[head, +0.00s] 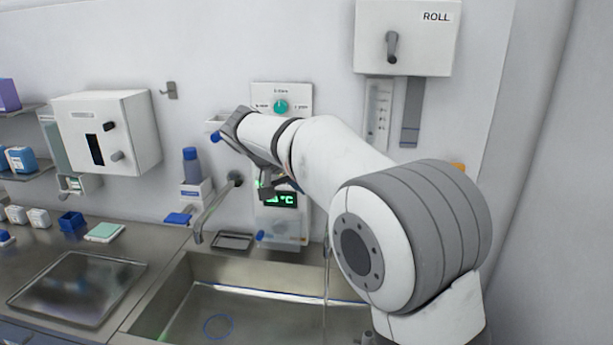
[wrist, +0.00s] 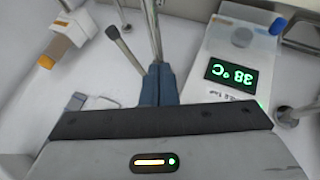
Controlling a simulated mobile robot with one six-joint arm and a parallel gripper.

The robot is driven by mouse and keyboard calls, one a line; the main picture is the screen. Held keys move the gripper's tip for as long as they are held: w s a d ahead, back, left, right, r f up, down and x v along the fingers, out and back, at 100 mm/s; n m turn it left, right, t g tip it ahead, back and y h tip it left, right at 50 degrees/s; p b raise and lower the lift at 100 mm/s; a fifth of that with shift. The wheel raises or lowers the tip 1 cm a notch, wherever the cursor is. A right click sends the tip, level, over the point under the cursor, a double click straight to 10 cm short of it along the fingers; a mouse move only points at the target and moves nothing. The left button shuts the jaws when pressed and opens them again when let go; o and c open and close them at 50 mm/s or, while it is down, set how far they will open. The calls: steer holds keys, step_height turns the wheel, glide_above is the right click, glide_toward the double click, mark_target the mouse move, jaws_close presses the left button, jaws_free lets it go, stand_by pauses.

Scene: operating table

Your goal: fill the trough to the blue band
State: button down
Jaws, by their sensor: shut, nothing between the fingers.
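The trough (head: 180,310) is a steel basin at the bottom of the head view. A thin blue band (head: 255,292) runs along its inner back wall. A thin stream, which looks like water, falls into its right part beside my arm; I cannot tell the water level. My gripper (head: 266,188) is in front of the wall unit with the green display (head: 285,200). In the wrist view my fingers (wrist: 158,85) are together and empty. The display (wrist: 231,76) reads 38 °C there, right of the fingers. A grey lever (wrist: 124,50) with a dark end is left of them.
A teal dial (head: 281,106) is on the wall above my gripper. A spout (head: 212,210) leans over the trough's back left. A bottle (head: 191,166) stands in a wall holder. A steel tray (head: 75,290) lies on the left counter. A ROLL dispenser (head: 430,50) hangs upper right.

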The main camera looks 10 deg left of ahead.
steer(key=w+d+f, duration=0.1)
steer(key=d, duration=0.1)
steer(key=w+d+f+p, duration=0.1)
steer(key=d, duration=0.1)
steer(key=w+d+f+p, duration=0.1)
steer(key=d, duration=0.1)
steer(key=shift+w+d+f, duration=0.15)
steer(key=shift+w+f, duration=0.2)
steer(key=shift+w, duration=0.05)
steer(key=shift+w+f, duration=0.15)
steer(key=shift+d, duration=0.1)
